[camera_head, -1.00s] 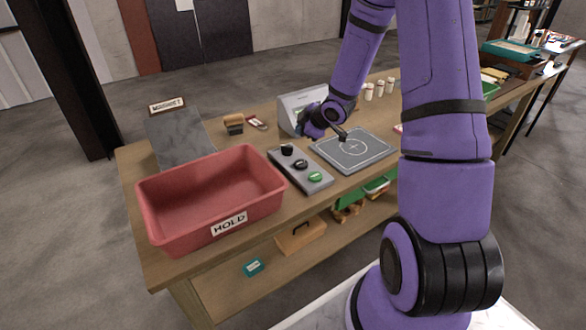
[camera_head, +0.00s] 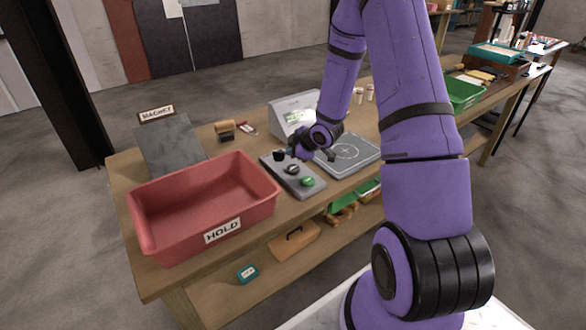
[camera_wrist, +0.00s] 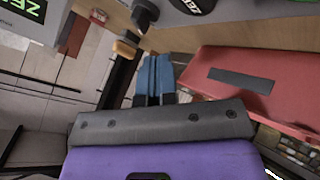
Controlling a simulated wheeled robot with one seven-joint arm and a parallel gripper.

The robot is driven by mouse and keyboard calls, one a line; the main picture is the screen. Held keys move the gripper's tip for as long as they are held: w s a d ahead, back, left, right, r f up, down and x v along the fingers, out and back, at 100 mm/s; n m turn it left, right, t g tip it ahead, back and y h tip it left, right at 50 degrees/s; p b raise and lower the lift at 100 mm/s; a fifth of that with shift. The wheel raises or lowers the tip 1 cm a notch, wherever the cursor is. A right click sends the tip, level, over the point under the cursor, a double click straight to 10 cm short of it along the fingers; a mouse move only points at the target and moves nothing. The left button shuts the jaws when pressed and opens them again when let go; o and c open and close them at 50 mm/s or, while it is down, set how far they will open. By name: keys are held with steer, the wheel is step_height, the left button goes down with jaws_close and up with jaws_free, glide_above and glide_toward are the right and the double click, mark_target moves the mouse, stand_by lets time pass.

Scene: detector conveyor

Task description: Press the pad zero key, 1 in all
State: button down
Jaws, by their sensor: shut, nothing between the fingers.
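A grey key panel (camera_head: 276,179) lies on the bench with a black key (camera_head: 279,155) at the far end, a dark key with pale marking (camera_head: 292,169) in the middle and a green key (camera_head: 308,182) at the near end. I cannot read which is the pad zero key. The grey square pad (camera_head: 362,160) with a circle mark lies to its right. My gripper (camera_head: 287,153) is shut and empty, by the panel's far end, close to the black key; contact is unclear. In the wrist view its blue fingers (camera_wrist: 155,70) are together, with a round labelled key (camera_wrist: 193,5) at the top edge.
A red HOLD bin (camera_head: 160,236) stands left of the panel. A grey display box (camera_head: 290,118) stands behind it; its screen (camera_wrist: 25,8) shows partly cut-off green letters. A dark slab (camera_head: 170,145) with a MAGNET sign and a brown block (camera_head: 225,128) are at the back left.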

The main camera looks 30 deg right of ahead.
mark_target(293, 168)
steer(key=shift+f, duration=1.65)
steer(key=shift+f, duration=0.2)
stand_by(0.7)
steer(key=shift+f, duration=0.2)
steer(key=shift+f, duration=0.4)
stand_by(0.8)
steer(key=shift+r, duration=0.85)
steer(key=shift+r, duration=0.1)
steer(key=shift+r, duration=2.4)
